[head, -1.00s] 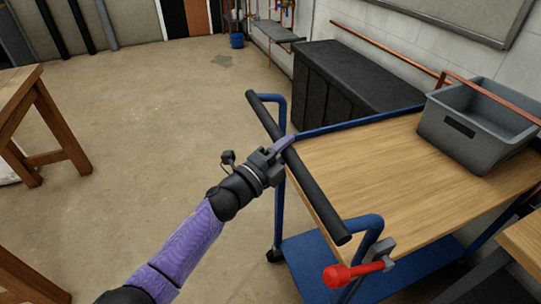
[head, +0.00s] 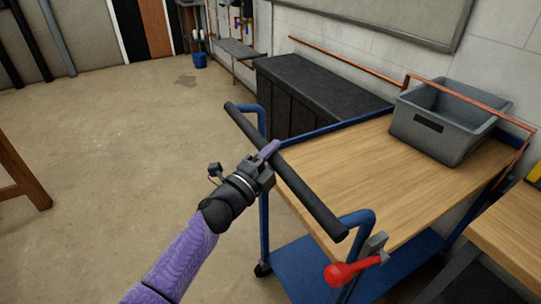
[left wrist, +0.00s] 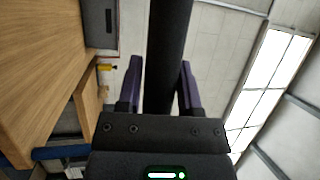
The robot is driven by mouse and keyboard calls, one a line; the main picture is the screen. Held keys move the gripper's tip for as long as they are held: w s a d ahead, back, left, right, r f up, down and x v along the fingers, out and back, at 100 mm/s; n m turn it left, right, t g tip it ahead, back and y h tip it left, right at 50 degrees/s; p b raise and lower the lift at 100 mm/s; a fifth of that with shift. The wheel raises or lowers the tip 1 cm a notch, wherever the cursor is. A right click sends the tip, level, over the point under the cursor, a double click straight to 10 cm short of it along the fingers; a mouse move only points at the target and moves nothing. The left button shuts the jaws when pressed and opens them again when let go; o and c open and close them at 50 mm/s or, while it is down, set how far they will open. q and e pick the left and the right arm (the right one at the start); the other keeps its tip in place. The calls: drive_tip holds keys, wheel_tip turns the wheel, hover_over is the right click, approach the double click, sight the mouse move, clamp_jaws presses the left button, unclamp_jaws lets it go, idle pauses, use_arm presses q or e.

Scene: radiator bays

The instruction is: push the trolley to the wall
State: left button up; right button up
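The trolley has a wooden top (head: 350,180), a blue frame and lower shelf (head: 305,268), and a black push bar (head: 312,193) on its near left side. My left gripper (head: 268,152) is at the middle of this bar. In the left wrist view the bar (left wrist: 167,50) runs between the two purple fingers, close to both, and the fingers look shut around it. A red-knobbed lever (head: 345,272) sits at the bar's near end. The white wall (head: 345,45) stands beyond the trolley. My right gripper is not in view.
A grey bin (head: 443,125) stands on the trolley top. A black cabinet (head: 315,95) and a copper pipe (head: 340,58) line the wall. A wooden bench (head: 510,235) is close at right. Wooden table legs (head: 20,175) stand left. The floor left of the trolley is clear.

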use_arm(q)
drive_tip(key=o, duration=0.3)
drive_tip(key=shift+w+d, duration=0.1)
drive_tip(key=shift+d, duration=0.05)
drive_tip(key=shift+o, duration=0.2)
drive_tip(key=p+v, duration=0.2)
drive_tip(key=v, duration=0.8)
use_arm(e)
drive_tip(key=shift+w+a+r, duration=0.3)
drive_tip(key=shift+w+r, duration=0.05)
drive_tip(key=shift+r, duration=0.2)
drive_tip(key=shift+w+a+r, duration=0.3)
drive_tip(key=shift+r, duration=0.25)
